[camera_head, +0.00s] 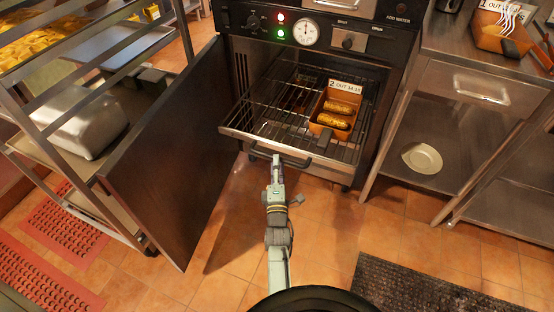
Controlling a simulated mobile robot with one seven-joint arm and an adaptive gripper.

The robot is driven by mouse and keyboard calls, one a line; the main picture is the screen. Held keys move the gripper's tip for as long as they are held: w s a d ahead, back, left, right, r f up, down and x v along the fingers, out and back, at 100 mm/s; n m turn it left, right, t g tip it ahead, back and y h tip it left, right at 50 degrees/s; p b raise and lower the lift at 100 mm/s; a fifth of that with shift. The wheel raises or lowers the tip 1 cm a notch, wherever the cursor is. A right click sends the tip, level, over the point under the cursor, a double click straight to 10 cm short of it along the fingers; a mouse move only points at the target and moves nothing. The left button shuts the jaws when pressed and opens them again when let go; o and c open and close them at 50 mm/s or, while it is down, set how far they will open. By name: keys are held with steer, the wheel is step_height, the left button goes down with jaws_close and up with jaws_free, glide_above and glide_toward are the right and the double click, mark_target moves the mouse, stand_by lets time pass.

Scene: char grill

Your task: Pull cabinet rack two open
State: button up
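The dark cabinet (232,48) stands with its door (170,150) swung wide open to the left. A wire rack (262,105) sticks out of its opening toward me, with a metal front edge (235,132) and a dark bar handle (296,161) below that edge. An orange-brown container (319,127) with browned food and a card reading "2 OUT" is on the rack's right part. My gripper (277,161) reaches up from below and its tip meets the handle near its left part. The fingers are too small to tell whether they are closed around the bar.
A shelf cart (95,189) with trays and a metal pan (82,124) stands left of the door. A steel counter (440,50) with a lower shelf holding a white bowl (422,158) is at right. Tiled floor (330,225) is open before the cabinet; a dark mat (425,288) lies front right.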

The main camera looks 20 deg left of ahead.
steer(key=v, duration=0.5)
steer(key=shift+w, duration=0.1)
stand_by(0.3)
